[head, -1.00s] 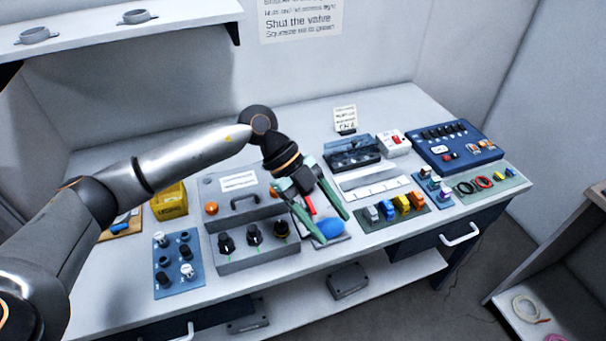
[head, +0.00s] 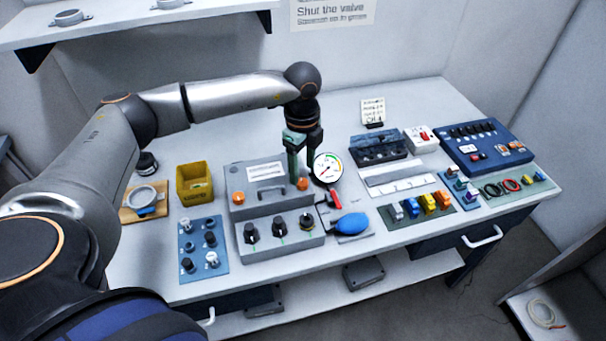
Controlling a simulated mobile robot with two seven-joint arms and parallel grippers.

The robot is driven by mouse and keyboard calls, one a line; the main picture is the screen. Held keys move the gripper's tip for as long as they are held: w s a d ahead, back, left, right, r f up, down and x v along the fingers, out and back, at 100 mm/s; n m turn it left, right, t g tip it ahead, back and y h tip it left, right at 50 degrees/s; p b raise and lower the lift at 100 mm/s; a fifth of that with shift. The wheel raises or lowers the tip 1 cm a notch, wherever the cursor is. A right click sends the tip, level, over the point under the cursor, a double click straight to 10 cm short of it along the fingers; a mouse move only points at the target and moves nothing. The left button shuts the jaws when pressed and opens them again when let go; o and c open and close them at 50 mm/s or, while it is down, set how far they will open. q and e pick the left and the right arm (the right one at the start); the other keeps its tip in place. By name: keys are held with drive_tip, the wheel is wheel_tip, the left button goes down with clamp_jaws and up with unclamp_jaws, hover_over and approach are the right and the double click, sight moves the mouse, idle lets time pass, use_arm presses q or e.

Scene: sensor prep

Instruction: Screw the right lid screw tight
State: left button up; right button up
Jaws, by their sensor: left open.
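The grey box (head: 262,205) has a lid with a handle, a white label and two orange lid screws. The right lid screw (head: 302,184) sits at the lid's right end. The left lid screw (head: 238,198) sits at the other end. My left gripper (head: 304,177) points straight down over the right lid screw. It is open, with the screw showing between or just below its green-grey fingertips. I cannot tell whether the fingers touch it. My right gripper is not in view.
The white dial gauge (head: 327,168), with a red lever (head: 334,197) and blue bulb (head: 352,224), stands close on the right. Black knobs (head: 280,226) line the box's front. A yellow bin (head: 195,184) is to the left.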

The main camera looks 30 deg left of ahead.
sight(302, 182)
use_arm(q)
drive_tip(key=shift+f, duration=2)
drive_tip(key=shift+c, duration=0.3)
clamp_jaws()
